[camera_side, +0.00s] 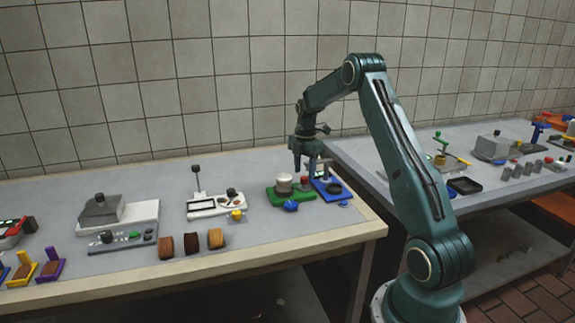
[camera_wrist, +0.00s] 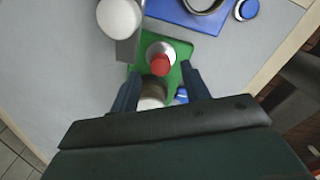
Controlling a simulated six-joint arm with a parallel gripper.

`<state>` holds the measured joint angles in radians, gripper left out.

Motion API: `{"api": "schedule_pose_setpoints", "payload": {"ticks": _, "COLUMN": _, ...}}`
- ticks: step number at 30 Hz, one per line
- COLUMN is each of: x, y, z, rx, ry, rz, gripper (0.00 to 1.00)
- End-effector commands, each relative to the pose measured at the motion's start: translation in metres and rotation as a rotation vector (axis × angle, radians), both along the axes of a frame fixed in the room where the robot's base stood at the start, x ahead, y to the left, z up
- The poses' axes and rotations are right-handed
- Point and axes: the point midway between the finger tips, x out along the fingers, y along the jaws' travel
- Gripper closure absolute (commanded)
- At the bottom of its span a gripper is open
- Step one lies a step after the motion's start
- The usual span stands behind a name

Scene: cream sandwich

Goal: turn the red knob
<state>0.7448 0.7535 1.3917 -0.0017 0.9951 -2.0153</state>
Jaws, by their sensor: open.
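The red knob (camera_side: 304,181) is on the green base (camera_side: 277,196) near the right end of the left table. In the wrist view the red knob (camera_wrist: 160,65) sits beside a pale round top on the green base (camera_wrist: 180,50). My gripper (camera_side: 305,171) is above the base, pointing down. In the wrist view my gripper (camera_wrist: 158,76) has its two fingers spread, with the knob near the middle of the gap, toward the fingertips. It holds nothing. I cannot tell the exact height of the fingertips above the knob.
A pale cylinder (camera_side: 284,182) stands on the green base left of the knob. A blue base (camera_side: 345,188) with a dark ring is close on the right. A blue knob (camera_side: 290,206) is at the front. A white device (camera_side: 203,208) stands further left.

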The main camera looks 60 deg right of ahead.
Motion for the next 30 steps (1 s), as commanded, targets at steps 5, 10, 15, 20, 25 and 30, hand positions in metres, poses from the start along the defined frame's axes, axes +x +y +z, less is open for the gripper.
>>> {"api": "schedule_pose_setpoints", "payload": {"ticks": 5, "x": 0.000, "y": 0.000, "z": 0.026, "rx": -0.001, "ry": -0.001, "rz": -0.002, "gripper": 0.54}}
{"api": "schedule_pose_setpoints", "payload": {"ticks": 10, "x": 0.000, "y": 0.000, "z": 0.050, "rx": -0.001, "ry": -0.001, "rz": -0.003, "gripper": 0.54}}
{"api": "schedule_pose_setpoints", "payload": {"ticks": 15, "x": 0.000, "y": 0.000, "z": 0.074, "rx": -0.002, "ry": -0.001, "rz": -0.003, "gripper": 0.54}}
{"api": "schedule_pose_setpoints", "payload": {"ticks": 20, "x": 0.000, "y": -0.001, "z": 0.096, "rx": -0.002, "ry": -0.001, "rz": -0.004, "gripper": 0.54}}
{"api": "schedule_pose_setpoints", "payload": {"ticks": 25, "x": 0.000, "y": 0.000, "z": 0.117, "rx": -0.002, "ry": 0.001, "rz": -0.014, "gripper": 0.54}}
{"api": "schedule_pose_setpoints", "payload": {"ticks": 30, "x": 0.003, "y": 0.002, "z": 0.114, "rx": -0.012, "ry": 0.005, "rz": -0.152, "gripper": 0.54}}
